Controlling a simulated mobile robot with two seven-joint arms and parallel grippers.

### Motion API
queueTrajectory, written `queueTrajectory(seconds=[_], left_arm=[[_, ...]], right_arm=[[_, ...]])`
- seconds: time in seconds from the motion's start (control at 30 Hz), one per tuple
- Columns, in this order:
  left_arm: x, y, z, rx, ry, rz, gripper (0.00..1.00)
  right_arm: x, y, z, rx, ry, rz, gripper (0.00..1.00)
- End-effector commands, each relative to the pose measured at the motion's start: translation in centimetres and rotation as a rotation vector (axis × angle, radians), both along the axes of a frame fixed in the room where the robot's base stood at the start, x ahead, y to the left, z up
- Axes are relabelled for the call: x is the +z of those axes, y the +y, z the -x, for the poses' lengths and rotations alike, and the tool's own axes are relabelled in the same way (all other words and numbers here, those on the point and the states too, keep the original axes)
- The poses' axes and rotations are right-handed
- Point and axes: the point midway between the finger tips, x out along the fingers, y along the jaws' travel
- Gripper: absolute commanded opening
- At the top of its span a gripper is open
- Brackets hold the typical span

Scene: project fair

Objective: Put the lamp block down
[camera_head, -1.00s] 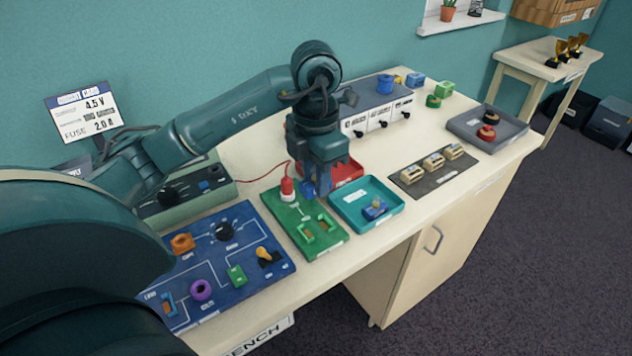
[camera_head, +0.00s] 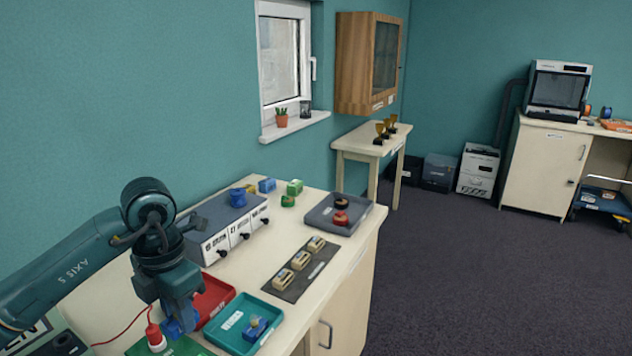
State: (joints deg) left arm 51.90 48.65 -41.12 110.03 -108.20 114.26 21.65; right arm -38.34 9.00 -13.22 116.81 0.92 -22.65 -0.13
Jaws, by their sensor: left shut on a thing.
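My left gripper (camera_head: 178,308) is at the lower left, pointing down over the near end of the bench. It is shut on the lamp block (camera_head: 183,326), of which only a blue part shows between and below the fingers. The block is over or just beside the green board (camera_head: 178,348), which the lower picture edge cuts off. I cannot tell whether it touches the board. A red plug (camera_head: 154,335) with a white base stands just left of the block. My right gripper is not in view.
A grey instrument box (camera_head: 207,220) stands behind. A dark mat (camera_head: 297,286) and grey tray (camera_head: 323,222) lie farther along.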

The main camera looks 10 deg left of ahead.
Motion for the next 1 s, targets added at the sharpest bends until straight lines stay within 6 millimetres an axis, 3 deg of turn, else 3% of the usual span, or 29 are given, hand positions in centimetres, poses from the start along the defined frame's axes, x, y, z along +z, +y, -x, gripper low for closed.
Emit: queueTrajectory(seconds=[0.17, 1.0], left_arm=[[-0.4, -0.9, 0.2, -0.27, -0.004, -0.002, 0.0], [-3.8, -6.1, 2.9, -2.286, 0.001, -0.008, 0.0]], right_arm=[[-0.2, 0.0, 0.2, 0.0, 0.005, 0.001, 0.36], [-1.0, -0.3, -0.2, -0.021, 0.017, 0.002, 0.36]])
